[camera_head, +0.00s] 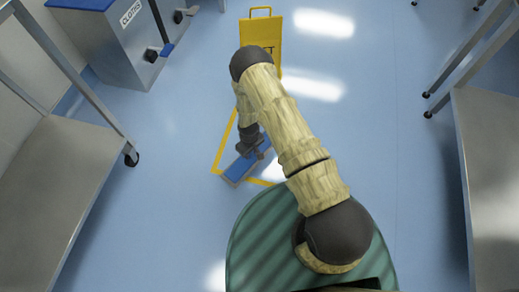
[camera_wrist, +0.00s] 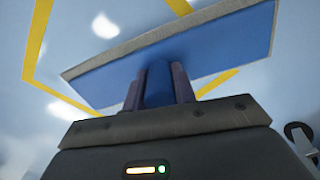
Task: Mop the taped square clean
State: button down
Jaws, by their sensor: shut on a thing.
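The mop is a flat blue pad (camera_head: 238,171) with a grey edge, lying at or close to the floor at the front left corner of the taped square. In the wrist view the blue pad (camera_wrist: 225,42) spans the picture, slightly tilted. My gripper (camera_wrist: 158,82) is shut on the blue grip block in the middle of the pad. In the head view my gripper (camera_head: 252,147) is over the pad. The yellow tape (camera_head: 223,146) shows on the left and front; my arm hides much of the square. Tape also shows in the wrist view (camera_wrist: 37,42). No clear dirt is visible.
A yellow floor sign (camera_head: 262,28) stands behind the square. A grey bin labelled CLOTHS (camera_head: 120,45) is at the back left. Metal tables stand at left (camera_head: 50,190) and right (camera_head: 490,150). White patches there look like light reflections.

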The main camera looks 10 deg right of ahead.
jog(key=shift+r+p, duration=0.55)
jog(key=shift+r, duration=0.45)
jog(key=shift+r, duration=0.15)
jog(key=w+d+r+m+p, duration=0.1)
jog(key=d+r+m+p, duration=0.1)
jog(key=r, duration=1)
jog(key=w+d+r+m+p, duration=0.1)
jog(key=d+r+p, duration=0.3)
jog(key=r, duration=0.8)
jog(key=w+d+r+m+p, duration=0.1)
jog(key=d+r+m+p, duration=0.2)
jog(key=r, duration=0.9)
jog(key=d+m, duration=0.1)
jog(key=d, duration=0.2)
jog(key=shift+w+r, duration=0.35)
jog(key=shift+f, duration=0.1)
